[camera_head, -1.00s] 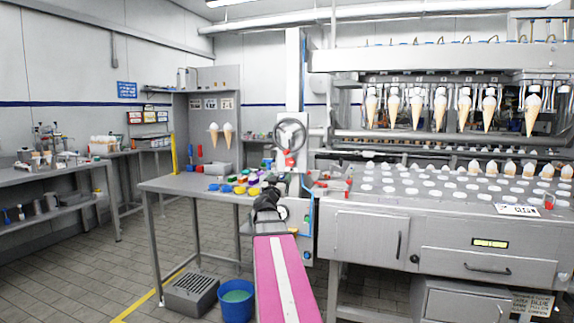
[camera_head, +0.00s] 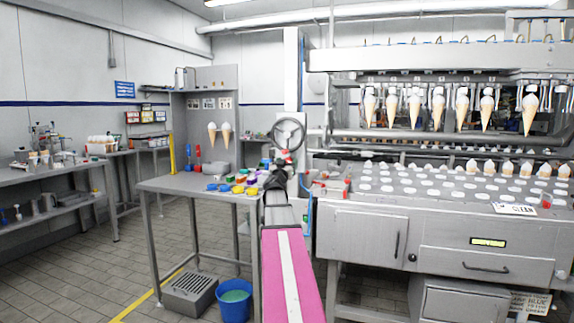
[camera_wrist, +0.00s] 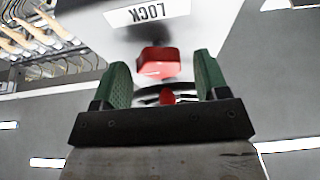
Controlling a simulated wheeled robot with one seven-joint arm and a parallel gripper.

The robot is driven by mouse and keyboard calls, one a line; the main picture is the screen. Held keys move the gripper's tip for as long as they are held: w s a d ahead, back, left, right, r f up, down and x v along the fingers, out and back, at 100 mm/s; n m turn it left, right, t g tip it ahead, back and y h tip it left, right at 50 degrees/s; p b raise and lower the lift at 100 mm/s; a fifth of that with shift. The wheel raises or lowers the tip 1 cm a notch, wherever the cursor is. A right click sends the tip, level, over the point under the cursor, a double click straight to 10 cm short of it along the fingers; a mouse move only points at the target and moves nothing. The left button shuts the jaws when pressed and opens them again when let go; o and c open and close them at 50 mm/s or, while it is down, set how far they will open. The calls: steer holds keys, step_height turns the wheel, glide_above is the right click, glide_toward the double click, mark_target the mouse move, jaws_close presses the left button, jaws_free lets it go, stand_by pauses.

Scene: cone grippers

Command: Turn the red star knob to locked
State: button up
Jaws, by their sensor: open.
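The red knob (camera_wrist: 158,62) shows in the wrist view just beyond my fingertips, under a white plate marked LOCK (camera_wrist: 147,12) that reads upside down. A smaller red piece (camera_wrist: 167,97) shows below it, between the fingers; I cannot tell if it is part of the same knob. My gripper (camera_wrist: 165,75) is open, its green-padded fingers apart on either side, with nothing clamped. In the head view my gripper (camera_head: 275,180) is small and dark, just below a red part (camera_head: 287,157) under the grey handwheel (camera_head: 289,133). The knob's star shape and its setting are unclear.
A grey table (camera_head: 165,185) with colored pieces (camera_head: 238,184) stands to the left of my arm. A blue bucket (camera_head: 233,303) is on the floor below it. The large cone machine (camera_head: 365,235) fills the right side.

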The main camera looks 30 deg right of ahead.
steer(key=c, duration=0.9)
steer(key=shift+o, duration=0.2)
steer(key=shift+m+g, duration=0.3)
steer(key=shift+m, duration=0.1)
steer(key=m+g, duration=0.1)
steer(key=m, duration=0.2)
steer(key=m+g+h, duration=0.1)
steer(key=m+g, duration=0.1)
steer(key=m, duration=0.1)
steer(key=shift+w+m+h, duration=0.1)
steer(key=shift+m+h, duration=0.2)
steer(key=m+g, duration=0.1)
steer(key=m, duration=0.2)
steer(key=m+g, duration=0.1)
steer(key=m, duration=0.2)
steer(key=shift+m+g, duration=0.3)
steer(key=shift+g, duration=0.1)
steer(key=shift+m, duration=0.3)
steer(key=o, duration=0.9)
steer(key=shift+c, duration=0.2)
